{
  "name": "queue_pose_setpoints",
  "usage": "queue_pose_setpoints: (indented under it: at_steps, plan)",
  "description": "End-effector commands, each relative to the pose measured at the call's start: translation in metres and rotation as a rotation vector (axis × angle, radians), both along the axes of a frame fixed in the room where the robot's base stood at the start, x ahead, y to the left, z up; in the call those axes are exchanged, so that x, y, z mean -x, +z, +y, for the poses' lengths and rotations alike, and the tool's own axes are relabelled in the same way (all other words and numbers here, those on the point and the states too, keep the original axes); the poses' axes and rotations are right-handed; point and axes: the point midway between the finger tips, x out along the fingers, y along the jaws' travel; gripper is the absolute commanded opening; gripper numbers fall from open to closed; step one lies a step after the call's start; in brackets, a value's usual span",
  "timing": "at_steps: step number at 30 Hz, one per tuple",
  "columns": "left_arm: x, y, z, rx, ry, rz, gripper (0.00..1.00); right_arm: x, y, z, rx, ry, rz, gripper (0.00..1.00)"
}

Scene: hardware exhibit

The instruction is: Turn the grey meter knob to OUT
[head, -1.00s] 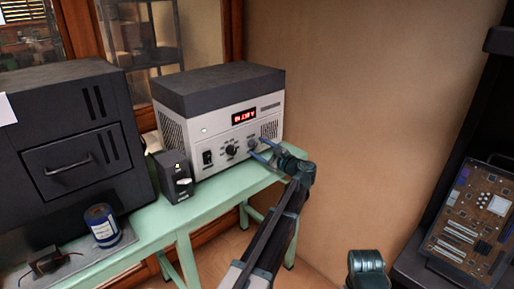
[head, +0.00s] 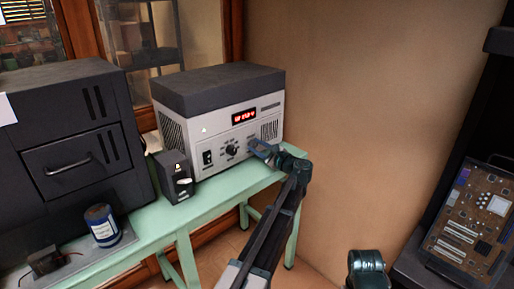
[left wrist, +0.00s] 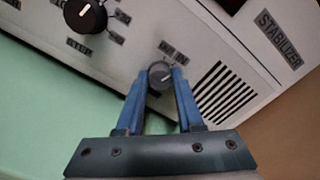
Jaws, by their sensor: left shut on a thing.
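The grey meter knob (left wrist: 160,76) is on the front panel of the white and dark grey stabilizer (head: 213,136). In the left wrist view it sits between the blue fingers of my left gripper (left wrist: 161,84), which is shut on it. In the head view my left gripper (head: 262,151) reaches the panel's right part and hides the grey knob. A larger black knob (left wrist: 86,15) is to its left, also seen in the head view (head: 232,150).
The stabilizer stands on a green table (head: 215,203) beside a small black box (head: 174,178). A blue-labelled can (head: 102,226) and a large dark cabinet (head: 70,140) are at left. A circuit board (head: 475,220) lies at right. The wall right of the stabilizer is bare.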

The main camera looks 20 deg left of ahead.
Motion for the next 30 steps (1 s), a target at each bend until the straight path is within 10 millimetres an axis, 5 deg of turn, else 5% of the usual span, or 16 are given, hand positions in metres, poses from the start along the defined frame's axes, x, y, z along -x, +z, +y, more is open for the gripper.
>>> queue_pose_setpoints:
  at_steps: [11, 30]
  plan:
    - [0.0006, -0.0004, -0.0002, 0.038, 0.001, -0.091, 0.0, 0.0, -0.0002, 0.0, 0.0, 0.0, 0.0, 0.6]
    - [0.0012, -0.0013, -0.0002, 0.221, 0.001, -0.53, 0.0, 0.0001, -0.0008, 0.0, 0.0, 0.0, 0.0, 0.6]
